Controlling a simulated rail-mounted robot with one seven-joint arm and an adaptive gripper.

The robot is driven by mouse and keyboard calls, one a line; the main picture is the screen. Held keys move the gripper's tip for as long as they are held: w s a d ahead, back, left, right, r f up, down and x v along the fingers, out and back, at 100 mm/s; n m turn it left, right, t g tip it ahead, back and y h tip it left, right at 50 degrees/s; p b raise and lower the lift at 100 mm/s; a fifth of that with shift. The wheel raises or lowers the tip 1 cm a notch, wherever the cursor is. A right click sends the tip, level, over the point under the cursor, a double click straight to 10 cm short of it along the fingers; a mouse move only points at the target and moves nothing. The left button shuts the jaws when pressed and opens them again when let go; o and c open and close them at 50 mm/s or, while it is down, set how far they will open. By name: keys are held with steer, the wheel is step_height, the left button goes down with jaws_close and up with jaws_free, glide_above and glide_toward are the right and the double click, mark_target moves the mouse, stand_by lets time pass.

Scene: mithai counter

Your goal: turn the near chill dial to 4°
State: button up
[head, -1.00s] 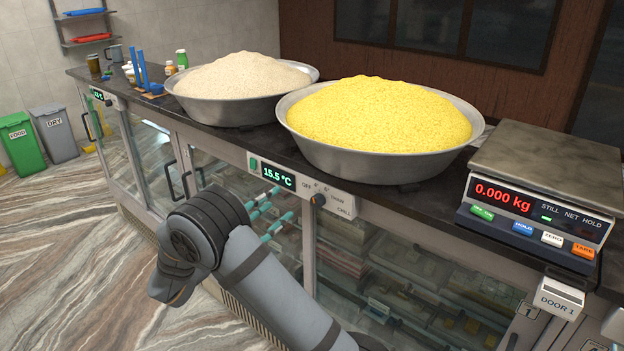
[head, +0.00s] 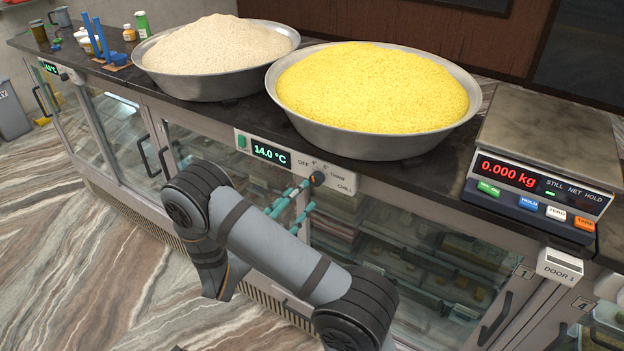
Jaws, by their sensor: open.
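The near chill dial (head: 317,178) is a small dark round knob on a white control panel (head: 345,188) on the counter's front edge. Marks including OFF and CHILL are printed around it; its pointer is too small to read. The panel's display (head: 271,154) reads 14.0 °C. My gripper (head: 304,198), with teal fingers, is open and empty just below and left of the dial. It appears apart from the dial, though the depth gap is hard to judge.
A basin of yellow sweets (head: 375,95) and a basin of pale grains (head: 215,55) stand above on the counter. A scale (head: 545,140) reading 0.000 kg is at right. Glass doors lie behind my arm. A second display panel (head: 50,68) is at far left.

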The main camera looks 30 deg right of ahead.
mark_target(314, 182)
steer(key=p+x, duration=0.2)
steer(key=x, duration=0.4)
steer(key=shift+w+d+r, duration=0.1)
steer(key=shift+d, duration=0.3)
steer(key=shift+c, duration=1.1)
